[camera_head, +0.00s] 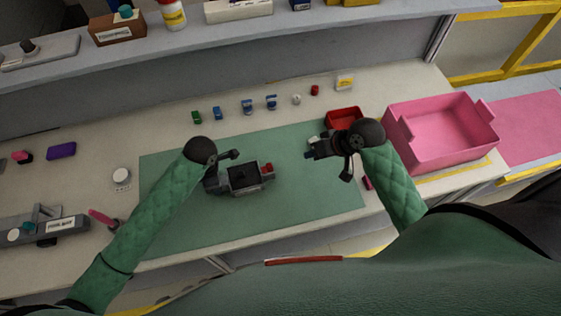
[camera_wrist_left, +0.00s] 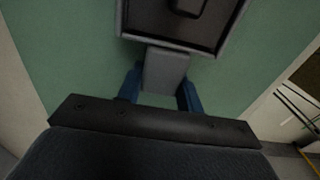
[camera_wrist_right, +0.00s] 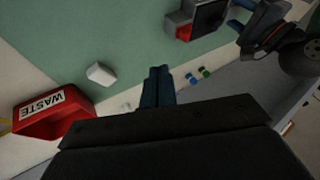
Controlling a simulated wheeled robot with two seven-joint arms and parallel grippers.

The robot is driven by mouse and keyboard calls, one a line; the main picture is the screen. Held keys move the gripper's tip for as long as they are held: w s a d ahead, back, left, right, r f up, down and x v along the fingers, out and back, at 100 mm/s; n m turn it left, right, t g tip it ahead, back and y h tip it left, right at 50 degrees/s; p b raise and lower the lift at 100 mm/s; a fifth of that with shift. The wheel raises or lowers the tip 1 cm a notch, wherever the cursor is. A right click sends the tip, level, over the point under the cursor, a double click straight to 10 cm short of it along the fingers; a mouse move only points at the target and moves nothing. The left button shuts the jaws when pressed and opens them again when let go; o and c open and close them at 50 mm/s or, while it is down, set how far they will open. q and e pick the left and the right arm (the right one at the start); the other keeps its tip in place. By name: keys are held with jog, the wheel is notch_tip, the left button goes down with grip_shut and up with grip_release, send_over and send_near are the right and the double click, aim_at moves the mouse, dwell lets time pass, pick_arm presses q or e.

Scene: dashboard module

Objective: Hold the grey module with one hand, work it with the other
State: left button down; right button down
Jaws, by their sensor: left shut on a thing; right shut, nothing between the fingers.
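The grey module (camera_head: 243,180) lies on the green mat, with a dark recessed top and a red part (camera_head: 267,168) at its right end. My left gripper (camera_wrist_left: 160,92) is shut on the module's grey tab, its blue fingers on both sides in the left wrist view. The module's frame (camera_wrist_left: 165,43) shows beyond the tab. My right gripper (camera_head: 309,155) is to the right of the module, apart from it. Its blue fingers (camera_wrist_right: 157,85) are together and empty. The module with its red part also shows at the top of the right wrist view (camera_wrist_right: 205,18).
A red bin marked WASTE (camera_wrist_right: 50,113) and a white block (camera_wrist_right: 100,73) are near my right gripper. A large pink bin (camera_head: 440,137) stands at the right. Several small coloured parts line the back, including a blue one (camera_head: 247,107). The mat's front (camera_head: 255,225) is clear.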

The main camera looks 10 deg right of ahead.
jog(key=x, duration=0.9)
jog(key=shift+w+f, duration=0.1)
jog(key=a, duration=0.3)
jog(key=shift+w+f, duration=0.1)
jog(key=shift+f, duration=0.2)
jog(key=shift+a, duration=0.7)
jog(key=shift+a, duration=1.25)
jog(key=shift+d, duration=0.1)
jog(key=d, duration=0.4)
jog(key=shift+d, duration=0.1)
jog(key=v, duration=0.9)
jog(key=shift+r, duration=0.4)
